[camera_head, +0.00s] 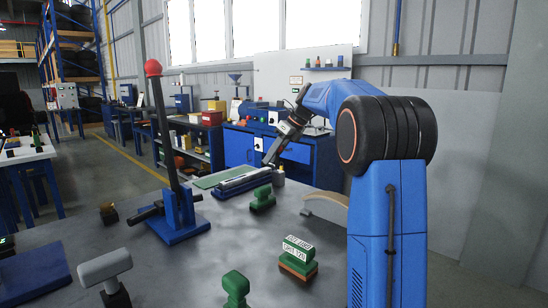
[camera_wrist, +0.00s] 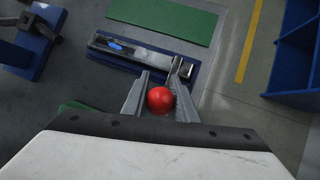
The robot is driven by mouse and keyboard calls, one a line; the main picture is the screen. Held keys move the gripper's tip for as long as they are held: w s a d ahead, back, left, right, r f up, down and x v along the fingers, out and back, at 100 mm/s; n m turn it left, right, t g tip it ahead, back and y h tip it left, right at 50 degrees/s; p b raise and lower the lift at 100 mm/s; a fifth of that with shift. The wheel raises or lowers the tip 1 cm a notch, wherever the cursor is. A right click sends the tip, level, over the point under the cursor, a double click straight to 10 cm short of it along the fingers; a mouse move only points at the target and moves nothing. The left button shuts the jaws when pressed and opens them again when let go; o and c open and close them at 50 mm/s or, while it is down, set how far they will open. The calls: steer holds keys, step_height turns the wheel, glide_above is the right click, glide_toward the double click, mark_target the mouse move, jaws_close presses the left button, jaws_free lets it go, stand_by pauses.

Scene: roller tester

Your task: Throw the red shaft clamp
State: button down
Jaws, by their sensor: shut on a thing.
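My gripper (camera_wrist: 160,78) is shut on a round red knob (camera_wrist: 159,100), seen between its fingers in the wrist view. I take the knob to be the red shaft clamp's handle; its stem and the clamp's body are hidden. Just past the fingertips lies a long grey metal fixture (camera_wrist: 130,46) on a blue base, with a small bright blue part. In the head view my gripper (camera_head: 270,158) points down by the right end of this fixture (camera_head: 243,182). The red knob cannot be made out there.
A tall lever with a red ball (camera_head: 153,68) stands on a blue base (camera_head: 178,230) to the left. Green-handled stamps (camera_head: 262,198) (camera_head: 298,255) (camera_head: 236,288) and a grey-handled tool (camera_head: 105,267) stand on the grey table. A green mat (camera_head: 212,179) lies behind the fixture.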

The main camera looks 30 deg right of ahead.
steer(key=shift+w+f, duration=0.2)
stand_by(0.4)
steer(key=c, duration=1.4)
jaws_free()
steer(key=shift+w+f, duration=0.1)
steer(key=shift+c, duration=0.2)
steer(key=shift+a, duration=0.1)
steer(key=shift+r, duration=0.2)
steer(key=v, duration=1.7)
